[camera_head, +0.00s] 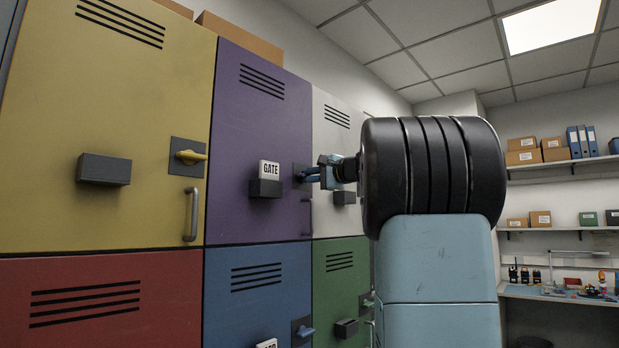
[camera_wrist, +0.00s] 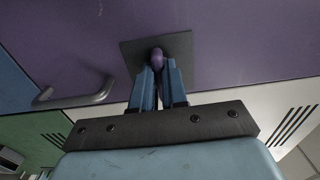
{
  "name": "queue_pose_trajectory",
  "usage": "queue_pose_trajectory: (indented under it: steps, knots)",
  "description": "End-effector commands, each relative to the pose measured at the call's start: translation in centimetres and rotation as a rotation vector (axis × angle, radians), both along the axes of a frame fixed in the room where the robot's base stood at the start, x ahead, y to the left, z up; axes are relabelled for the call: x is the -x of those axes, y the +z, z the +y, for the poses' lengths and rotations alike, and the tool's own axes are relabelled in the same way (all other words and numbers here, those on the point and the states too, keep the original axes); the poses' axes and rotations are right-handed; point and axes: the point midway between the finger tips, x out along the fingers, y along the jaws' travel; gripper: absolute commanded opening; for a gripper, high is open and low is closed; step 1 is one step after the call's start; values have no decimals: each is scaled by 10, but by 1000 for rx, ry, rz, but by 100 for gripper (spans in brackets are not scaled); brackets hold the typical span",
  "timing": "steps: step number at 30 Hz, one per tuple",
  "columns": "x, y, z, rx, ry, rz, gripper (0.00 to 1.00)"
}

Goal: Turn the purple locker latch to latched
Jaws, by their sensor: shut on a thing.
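The purple locker (camera_head: 228,150) is in the upper row in the head view, with its door closed. Its dark latch plate (camera_head: 297,172) is at the door's right edge. My gripper (camera_head: 314,175) reaches the plate from the right and hides most of the latch there. In the wrist view the purple latch knob (camera_wrist: 157,56) stands out from the square plate (camera_wrist: 182,47). My gripper's blue fingers (camera_wrist: 158,72) are shut on it. The lower part of the latch is hidden between the fingers, so its exact angle is hard to tell.
A grey door handle (camera_wrist: 78,96) is close left of my gripper in the wrist view. A GATE sign (camera_head: 269,169) sits in a dark holder on the purple door. Yellow (camera_head: 100,120), white, red (camera_head: 90,315), blue and green lockers surround it. Shelves are far right.

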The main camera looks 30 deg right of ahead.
Motion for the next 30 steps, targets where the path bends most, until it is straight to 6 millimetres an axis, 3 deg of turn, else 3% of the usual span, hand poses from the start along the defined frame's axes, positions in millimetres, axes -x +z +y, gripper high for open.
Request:
queue_pose_trajectory:
  steps: [7, 8, 16, 25, 30]
  knots:
    - [-3, -5, 4, 0, 11, 10, 0]
    - [-3, -5, 4, 0, 11, 10, 14]
    - [-2, -3, 1, 0, 5, 5, 38]
    - [2, -2, -1, -1, 1, 4, 38]
    - [21, -2, -8, -1, -1, 3, 38]
